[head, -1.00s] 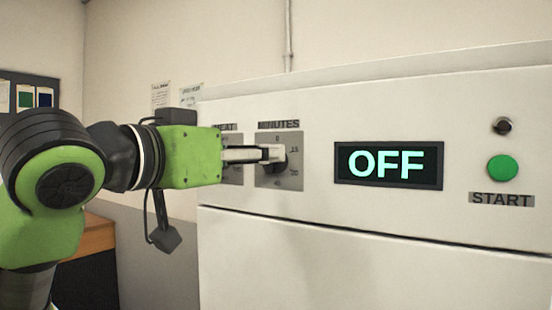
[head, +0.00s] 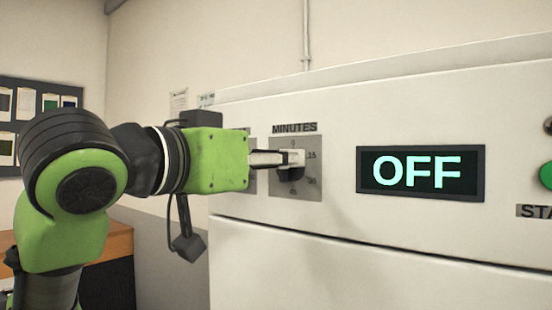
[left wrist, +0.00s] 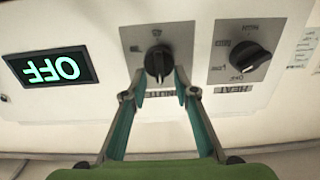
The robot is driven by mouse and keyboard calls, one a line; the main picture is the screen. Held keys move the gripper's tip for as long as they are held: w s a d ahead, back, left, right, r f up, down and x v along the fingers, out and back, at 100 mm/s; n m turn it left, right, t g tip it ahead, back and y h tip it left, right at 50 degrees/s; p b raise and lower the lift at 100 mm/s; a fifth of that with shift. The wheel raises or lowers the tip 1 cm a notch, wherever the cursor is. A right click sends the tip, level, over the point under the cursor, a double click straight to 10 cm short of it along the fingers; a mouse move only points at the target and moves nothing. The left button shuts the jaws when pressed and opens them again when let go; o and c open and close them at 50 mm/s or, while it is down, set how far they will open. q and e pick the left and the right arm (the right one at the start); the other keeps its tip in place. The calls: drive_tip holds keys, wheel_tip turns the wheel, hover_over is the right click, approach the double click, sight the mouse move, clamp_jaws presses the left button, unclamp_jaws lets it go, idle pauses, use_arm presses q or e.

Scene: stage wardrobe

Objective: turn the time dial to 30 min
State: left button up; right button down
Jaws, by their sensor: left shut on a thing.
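The time dial is a black knob (head: 294,175) on a grey plate (head: 279,185) labelled MINUTES, with 0 at the top, 15 and 30 at the right and 45 below. My left gripper (head: 290,158) reaches in from the left and is shut on the knob, covering part of it in the head view. The left wrist view is upside down. There the gripper's fingers (left wrist: 160,79) stand on both sides of the dial (left wrist: 159,62). My right gripper is in neither view.
A HEAT dial (left wrist: 250,56) sits beside the time dial, mostly behind my gripper in the head view. To the right are a display (head: 421,173) reading OFF and a green START button (head: 546,176), cut by the frame edge. The white front between is clear.

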use_arm(q)
drive_tip(key=shift+m, duration=0.4)
drive_tip(key=m+p, duration=0.3)
drive_tip(key=m, duration=0.4)
drive_tip(key=f+m+p, duration=0.1)
drive_tip(key=m+p, duration=0.3)
drive_tip(key=m, duration=0.4)
drive_tip(key=d+f+m+p, duration=0.1)
drive_tip(key=m+p, duration=0.3)
drive_tip(key=m, duration=0.3)
drive_tip(key=shift+s+m, duration=0.35)
drive_tip(key=shift+m, duration=0.05)
drive_tip(key=o, duration=1.1)
drive_tip(key=shift+w+f, duration=0.1)
drive_tip(key=shift+w, duration=0.05)
